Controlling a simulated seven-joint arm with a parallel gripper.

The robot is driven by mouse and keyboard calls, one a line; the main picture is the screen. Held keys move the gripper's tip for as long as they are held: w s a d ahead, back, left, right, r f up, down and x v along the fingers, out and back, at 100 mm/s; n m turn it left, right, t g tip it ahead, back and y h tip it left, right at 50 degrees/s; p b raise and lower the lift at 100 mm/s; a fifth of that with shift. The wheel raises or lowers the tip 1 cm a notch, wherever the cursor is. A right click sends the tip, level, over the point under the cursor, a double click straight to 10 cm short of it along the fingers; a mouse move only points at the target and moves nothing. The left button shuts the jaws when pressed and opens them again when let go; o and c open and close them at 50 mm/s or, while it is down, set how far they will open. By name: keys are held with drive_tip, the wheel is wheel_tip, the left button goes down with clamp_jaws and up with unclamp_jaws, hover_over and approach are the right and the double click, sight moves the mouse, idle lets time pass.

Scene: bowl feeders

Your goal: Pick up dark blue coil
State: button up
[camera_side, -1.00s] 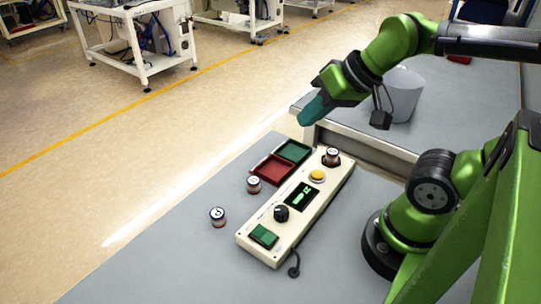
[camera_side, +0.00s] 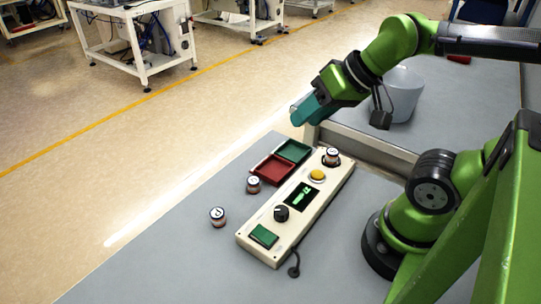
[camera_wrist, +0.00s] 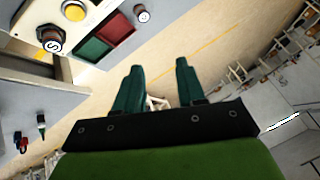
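Three small round coils with pale, marked tops are in the side view. The front-left coil (camera_side: 217,217) stands on the grey table and seems to have a dark, bluish rim, but it is too small to be sure. Another coil (camera_side: 253,185) stands near the red tray. A third coil (camera_side: 331,157) sits on the far end of the control box; it shows in the wrist view (camera_wrist: 52,40). One table coil also shows there (camera_wrist: 142,14). My gripper (camera_side: 297,114) is in the air beyond the trays, away from all coils. Its teal fingers (camera_wrist: 159,66) are apart and empty.
A cream control box (camera_side: 268,221) with a yellow button, knob and green switch lies on the table. A red tray (camera_side: 271,170) and green tray (camera_side: 293,151) sit beside it. A grey bin (camera_side: 402,98) stands behind my gripper. The table's left front is clear.

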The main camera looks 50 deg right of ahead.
drive_tip(key=o, duration=0.4)
drive_tip(key=shift+o, duration=0.2)
drive_tip(key=n+g+h, duration=0.1)
drive_tip(key=g+h, duration=0.1)
drive_tip(key=g, duration=0.5)
hover_over(331, 151)
wheel_tip(331, 151, down, 3)
drive_tip(key=f, duration=1.1)
drive_tip(key=shift+s+d, duration=0.2)
drive_tip(key=shift+s, duration=0.05)
drive_tip(key=shift+w+a+f, duration=0.1)
drive_tip(key=shift+w+f, duration=0.05)
drive_tip(key=shift+f, duration=1.2)
drive_tip(key=shift+w+f, duration=0.1)
drive_tip(key=shift+f, duration=1.25)
